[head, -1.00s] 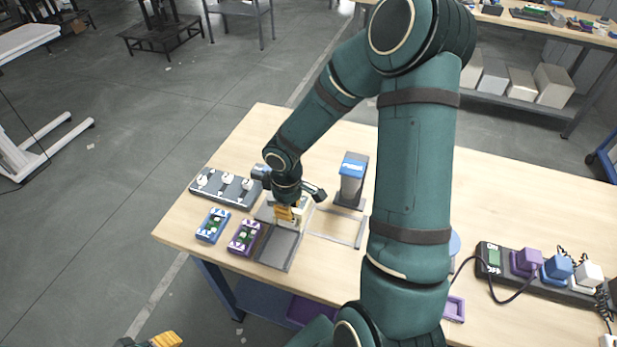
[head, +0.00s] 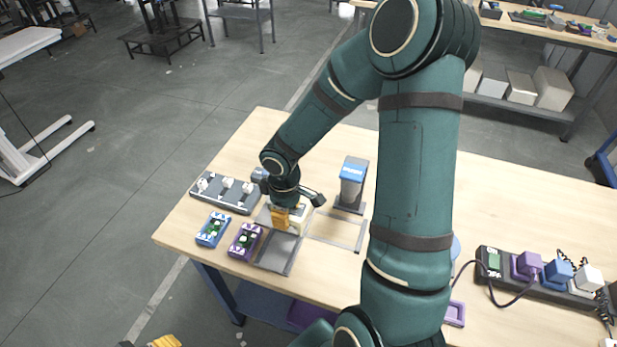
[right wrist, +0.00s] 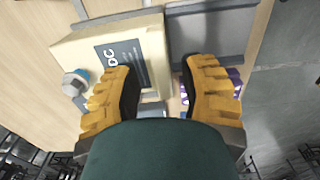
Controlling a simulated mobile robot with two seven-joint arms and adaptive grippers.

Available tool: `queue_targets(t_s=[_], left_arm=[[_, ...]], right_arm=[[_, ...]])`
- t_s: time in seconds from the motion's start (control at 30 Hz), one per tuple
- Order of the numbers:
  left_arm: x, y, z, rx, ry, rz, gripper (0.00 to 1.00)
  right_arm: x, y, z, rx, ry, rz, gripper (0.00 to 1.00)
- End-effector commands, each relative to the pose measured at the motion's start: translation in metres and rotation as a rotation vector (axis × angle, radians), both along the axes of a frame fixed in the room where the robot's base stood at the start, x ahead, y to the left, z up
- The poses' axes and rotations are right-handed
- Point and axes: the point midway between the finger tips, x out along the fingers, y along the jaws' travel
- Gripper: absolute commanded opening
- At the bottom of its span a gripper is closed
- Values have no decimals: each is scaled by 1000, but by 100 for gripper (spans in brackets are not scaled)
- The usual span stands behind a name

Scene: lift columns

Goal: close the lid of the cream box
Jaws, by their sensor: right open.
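The cream box (head: 298,222) stands on the table by a grey tray, largely hidden behind my right gripper (head: 285,216) in the head view. In the right wrist view the cream box (right wrist: 85,45) fills the upper left, with a dark lettered label and a round blue-and-white knob. I cannot tell its lid from its body, or the lid's angle. My right gripper (right wrist: 165,90) is open, its yellow fingers spread. Its left finger overlaps the box's label edge in the view; contact is unclear. My left gripper (head: 160,342) shows only as yellow tips at the bottom edge.
The grey tray (head: 276,262) lies in front of the box. A purple module (head: 245,241) and a blue module (head: 213,229) lie to its left, a grey switch strip (head: 225,192) behind them. A blue-topped dispenser (head: 352,183) stands to the right. A power strip (head: 525,281) lies far right.

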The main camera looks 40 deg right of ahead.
Motion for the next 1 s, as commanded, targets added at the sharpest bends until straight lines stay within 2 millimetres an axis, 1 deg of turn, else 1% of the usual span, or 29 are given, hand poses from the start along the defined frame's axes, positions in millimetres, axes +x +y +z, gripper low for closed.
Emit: queue_targets(t_s=[0.03,0.7,1.0], left_arm=[[0,0,5,0,0,0,53],[0,0,38,0,0,0,53],[0,0,38,0,0,0,53]], right_arm=[[0,0,6,-1,0,0,42],[0,0,48,0,0,0,42],[0,0,49,0,0,0,42]])
